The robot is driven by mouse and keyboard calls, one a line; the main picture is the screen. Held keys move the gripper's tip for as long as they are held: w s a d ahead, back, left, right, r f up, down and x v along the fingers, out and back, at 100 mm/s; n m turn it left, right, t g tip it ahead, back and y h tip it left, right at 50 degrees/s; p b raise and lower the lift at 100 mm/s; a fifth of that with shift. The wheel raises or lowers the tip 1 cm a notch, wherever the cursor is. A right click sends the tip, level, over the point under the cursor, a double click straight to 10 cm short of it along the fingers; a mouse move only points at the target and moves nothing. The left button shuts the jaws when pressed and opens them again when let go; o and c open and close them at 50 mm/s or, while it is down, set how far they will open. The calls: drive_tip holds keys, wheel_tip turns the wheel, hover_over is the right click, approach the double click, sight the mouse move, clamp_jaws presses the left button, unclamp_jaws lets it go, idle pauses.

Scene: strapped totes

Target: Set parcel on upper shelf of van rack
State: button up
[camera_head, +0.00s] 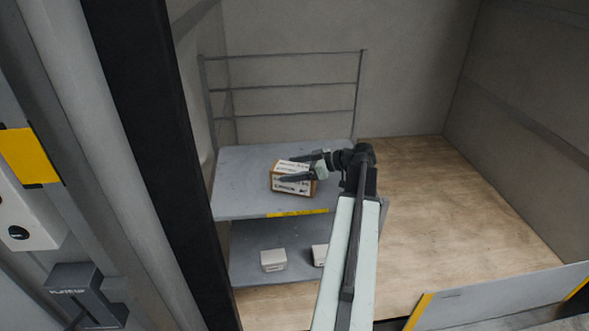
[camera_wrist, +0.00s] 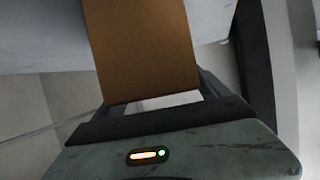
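The parcel (camera_head: 291,185) is a small brown cardboard box with white printed faces. In the head view it is at the upper shelf (camera_head: 243,180) of the grey van rack, over the shelf's middle. I cannot tell whether it rests on the shelf or is just above it. My gripper (camera_head: 296,167) reaches in from the right, with its fingers on either side of the parcel. In the wrist view the parcel's brown face (camera_wrist: 143,45) fills the space between the fingers, which appear closed on it. Its far side is hidden.
The lower shelf (camera_head: 242,262) holds a white box (camera_head: 273,260) and another white box (camera_head: 319,255), partly hidden by my arm. Rails (camera_head: 285,87) stand behind the upper shelf. A dark door post (camera_head: 160,150) is on the left. The wooden floor (camera_head: 450,200) is clear.

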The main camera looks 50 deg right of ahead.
drive_tip(key=shift+r+p, duration=0.25)
drive_tip(key=shift+p, duration=0.05)
drive_tip(key=p+v, duration=0.4)
drive_tip(key=v, duration=0.8)
